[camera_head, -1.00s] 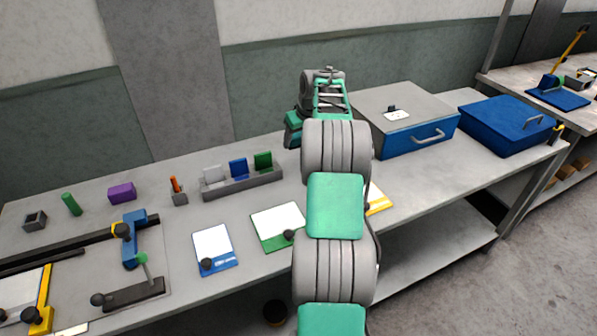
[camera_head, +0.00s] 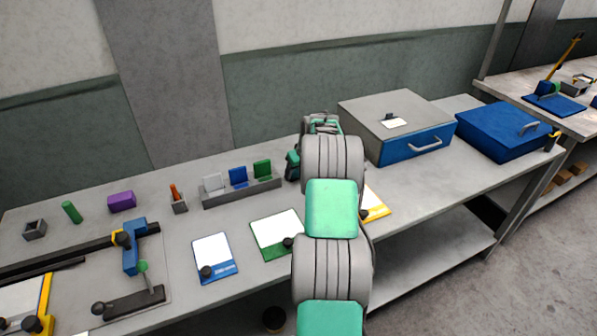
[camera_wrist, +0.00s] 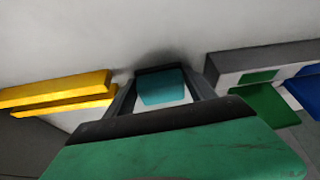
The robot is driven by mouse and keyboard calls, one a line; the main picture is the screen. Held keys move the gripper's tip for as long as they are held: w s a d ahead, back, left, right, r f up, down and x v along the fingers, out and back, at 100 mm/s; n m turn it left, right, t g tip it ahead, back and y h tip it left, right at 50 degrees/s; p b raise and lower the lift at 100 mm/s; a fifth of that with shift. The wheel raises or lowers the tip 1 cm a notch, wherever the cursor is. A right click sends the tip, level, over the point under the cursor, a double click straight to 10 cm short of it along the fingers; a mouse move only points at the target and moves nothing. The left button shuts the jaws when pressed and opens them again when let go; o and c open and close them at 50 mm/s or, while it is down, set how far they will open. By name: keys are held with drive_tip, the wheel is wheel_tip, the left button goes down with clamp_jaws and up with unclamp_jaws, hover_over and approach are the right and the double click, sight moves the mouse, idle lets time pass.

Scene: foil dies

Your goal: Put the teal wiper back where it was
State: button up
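The teal wiper (camera_wrist: 162,88) shows in the wrist view between the two dark fingers of my gripper (camera_wrist: 162,80). It fills the gap between them, with a dark edge along its far side. My gripper appears shut on it. A dark shadow on the pale tabletop lies just beyond it, so it is close to the surface; whether it touches is unclear. In the head view my arm hides the wiper and fingers, behind the grey rack's right end and left of the grey-and-blue drawer box.
The grey rack (camera_head: 243,193) holds white, blue and green plates; its end also shows in the wrist view (camera_wrist: 225,70). Yellow bars (camera_wrist: 60,95) lie left of my fingers there. The drawer box (camera_head: 432,142) and a blue case (camera_head: 497,139) stand to the right.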

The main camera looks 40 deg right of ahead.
drive_tip(key=o, duration=0.4)
drive_tip(key=shift+o, duration=0.2)
drive_tip(key=shift+r, duration=0.15)
